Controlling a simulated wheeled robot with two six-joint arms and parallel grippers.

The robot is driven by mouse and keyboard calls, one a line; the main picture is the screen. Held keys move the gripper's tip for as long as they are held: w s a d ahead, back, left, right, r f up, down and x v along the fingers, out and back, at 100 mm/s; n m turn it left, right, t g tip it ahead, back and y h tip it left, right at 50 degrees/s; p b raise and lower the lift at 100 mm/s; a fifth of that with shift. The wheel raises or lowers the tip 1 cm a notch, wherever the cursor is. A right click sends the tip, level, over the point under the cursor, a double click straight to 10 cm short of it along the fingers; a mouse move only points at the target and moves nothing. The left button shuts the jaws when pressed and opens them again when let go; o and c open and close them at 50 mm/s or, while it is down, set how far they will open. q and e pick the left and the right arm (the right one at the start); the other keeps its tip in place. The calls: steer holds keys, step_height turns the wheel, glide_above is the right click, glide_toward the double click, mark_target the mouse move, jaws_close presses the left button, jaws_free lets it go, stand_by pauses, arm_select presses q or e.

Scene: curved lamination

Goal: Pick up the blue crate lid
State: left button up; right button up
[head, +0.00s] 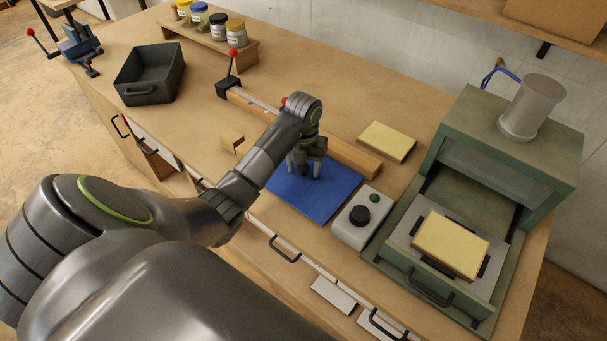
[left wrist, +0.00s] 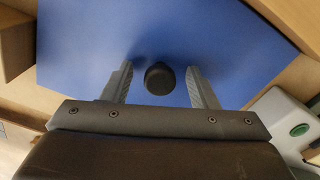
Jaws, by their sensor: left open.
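The blue crate lid (head: 310,200) is a flat blue panel lying on the workbench, left of the grey control box. My left gripper (head: 306,170) points down over the lid's far part. In the left wrist view the lid (left wrist: 220,45) fills most of the picture, with a round black knob (left wrist: 159,78) on it. The two fingers of my left gripper (left wrist: 160,85) stand apart, one on each side of the knob, with gaps between. In the head view the knob is hidden by the gripper. My right gripper is in neither view.
A grey box with a black dial (head: 360,215) stands right of the lid. A green press (head: 500,150) with an open drawer and a yellow block (head: 450,245) is further right. A wooden rail (head: 345,155) runs behind the lid. A dark bin (head: 150,75) is at the far left.

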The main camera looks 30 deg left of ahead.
arm_select(q)
steer(key=shift+f, duration=0.1)
steer(key=shift+c, duration=0.3)
steer(key=c, duration=1.1)
steer(key=shift+r+b, duration=0.3)
steer(key=shift+r, duration=1.05)
step_height(320, 180, up, 6)
steer(key=p, duration=0.5)
steer(key=shift+r+p, duration=0.5)
steer(key=shift+p, duration=0.05)
steer(key=shift+r, duration=0.1)
steer(key=shift+s, duration=0.1)
